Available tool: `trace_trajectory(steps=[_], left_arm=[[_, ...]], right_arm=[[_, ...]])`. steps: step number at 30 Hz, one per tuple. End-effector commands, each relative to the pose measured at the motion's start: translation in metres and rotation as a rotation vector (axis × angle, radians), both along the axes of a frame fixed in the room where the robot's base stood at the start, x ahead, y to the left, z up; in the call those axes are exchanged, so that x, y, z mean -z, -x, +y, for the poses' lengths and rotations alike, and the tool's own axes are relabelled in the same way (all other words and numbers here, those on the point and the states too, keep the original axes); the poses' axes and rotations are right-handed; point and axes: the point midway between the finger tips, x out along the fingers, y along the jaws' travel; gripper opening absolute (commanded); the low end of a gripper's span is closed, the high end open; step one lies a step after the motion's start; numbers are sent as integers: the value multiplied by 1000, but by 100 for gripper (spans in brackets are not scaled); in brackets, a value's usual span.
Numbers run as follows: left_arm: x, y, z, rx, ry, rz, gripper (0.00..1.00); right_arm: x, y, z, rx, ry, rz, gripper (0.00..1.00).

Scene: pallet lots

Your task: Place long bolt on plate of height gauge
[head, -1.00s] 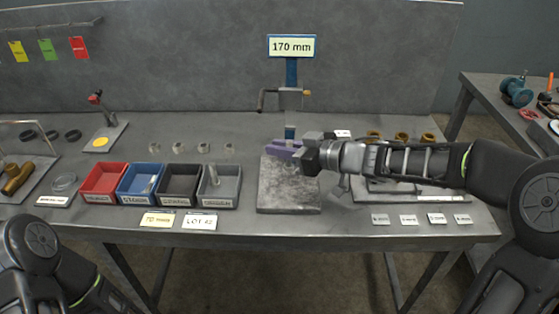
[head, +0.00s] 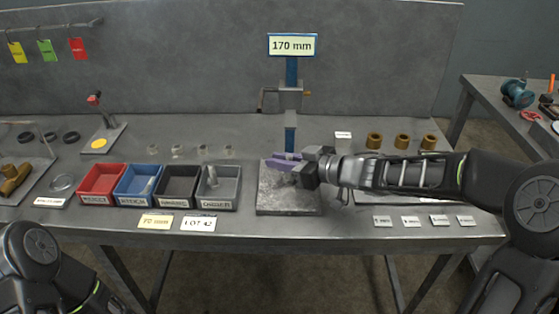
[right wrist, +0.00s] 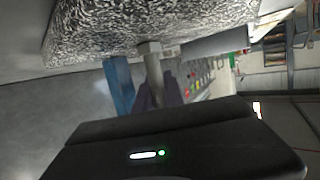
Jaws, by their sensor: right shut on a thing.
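The height gauge has a blue column (head: 291,75) and a grey speckled plate (head: 275,203) on the bench. My right gripper (head: 286,163), with purple fingers, is over the rear part of the plate, in front of the column. It is shut on the long bolt, whose grey shank (right wrist: 154,75) shows between the fingers in the right wrist view. The bolt's wider head (right wrist: 150,47) is at or very near the plate (right wrist: 110,30); I cannot tell whether they touch. In the head view the bolt is mostly hidden. My left gripper is out of view.
A gauge arm (head: 290,98) sits above my gripper on the column. A red bin (head: 101,196), a blue bin (head: 136,199), a black bin (head: 175,202) and a grey bin (head: 216,204) stand left of the plate. Brass rings (head: 374,141) and small labels lie to the right.

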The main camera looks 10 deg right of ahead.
Motion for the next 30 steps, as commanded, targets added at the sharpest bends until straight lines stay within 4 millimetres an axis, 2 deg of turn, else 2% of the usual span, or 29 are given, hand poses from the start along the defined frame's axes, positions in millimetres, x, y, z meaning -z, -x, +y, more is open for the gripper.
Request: trace_trajectory(steps=[1,9,20,25,30], left_arm=[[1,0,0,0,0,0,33],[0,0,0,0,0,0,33],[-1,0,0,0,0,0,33],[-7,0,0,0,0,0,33],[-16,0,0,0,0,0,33]], right_arm=[[2,0,0,-1,-1,1,14],[1,0,0,-1,0,0,35],[-4,1,-1,0,1,-1,35],[-11,15,-15,3,1,0,35],[-22,39,-37,4,2,-1,35]])
